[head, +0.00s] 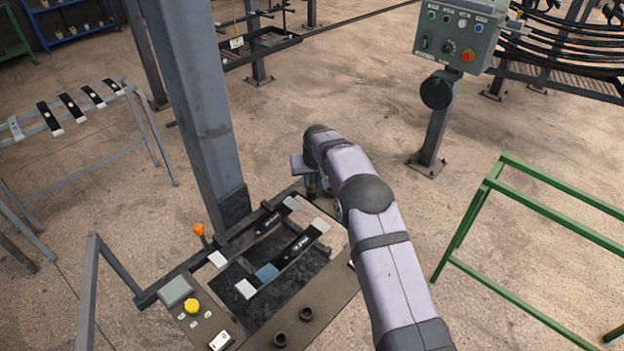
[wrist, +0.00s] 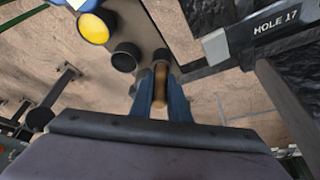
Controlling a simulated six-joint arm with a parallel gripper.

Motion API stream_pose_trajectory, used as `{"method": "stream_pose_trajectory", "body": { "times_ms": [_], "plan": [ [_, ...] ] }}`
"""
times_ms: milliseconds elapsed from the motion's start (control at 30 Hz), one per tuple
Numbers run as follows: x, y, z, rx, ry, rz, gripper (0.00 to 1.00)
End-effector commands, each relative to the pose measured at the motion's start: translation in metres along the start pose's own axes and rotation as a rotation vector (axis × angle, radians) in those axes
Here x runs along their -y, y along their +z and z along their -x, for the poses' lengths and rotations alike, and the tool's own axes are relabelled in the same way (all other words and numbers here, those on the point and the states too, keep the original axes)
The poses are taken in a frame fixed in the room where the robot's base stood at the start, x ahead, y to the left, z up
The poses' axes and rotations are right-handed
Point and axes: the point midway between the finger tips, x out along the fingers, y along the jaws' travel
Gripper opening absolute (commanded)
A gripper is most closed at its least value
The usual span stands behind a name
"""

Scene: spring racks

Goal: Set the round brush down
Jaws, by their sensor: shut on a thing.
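The round brush shows as a light wooden handle (wrist: 160,76) between the two blue fingers of my gripper (wrist: 160,92) in the wrist view. My gripper is shut on it. In the head view my gripper (head: 311,182) is at the far right corner of the workbench (head: 334,265), partly hidden by my arm. Two dark round cups, one (head: 306,314) behind the other (head: 281,340), stand on the bench's front edge. A dark cup (wrist: 125,57) shows just left of the handle in the wrist view, apart from the fingers.
A grey post (head: 200,110) rises behind the bench. Black bars (head: 295,252) with pale ends lie across its dark bed. A yellow button (head: 192,306) and orange-topped lever (head: 199,230) are at left. A control box (head: 460,35) and green rail (head: 480,215) stand right.

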Motion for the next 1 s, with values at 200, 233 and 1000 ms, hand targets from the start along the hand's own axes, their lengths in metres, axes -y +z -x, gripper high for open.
{"method": "stream_pose_trajectory", "body": {
  "times_ms": [200, 233, 1000],
  "plan": [
    [0.000, 0.002, -0.004, 0.000, 0.000, 0.000, 0.00],
    [0.000, 0.001, -0.004, 0.000, 0.000, 0.000, 0.18],
    [0.000, -0.001, 0.023, -0.003, 0.000, 0.000, 0.34]
  ]
}}
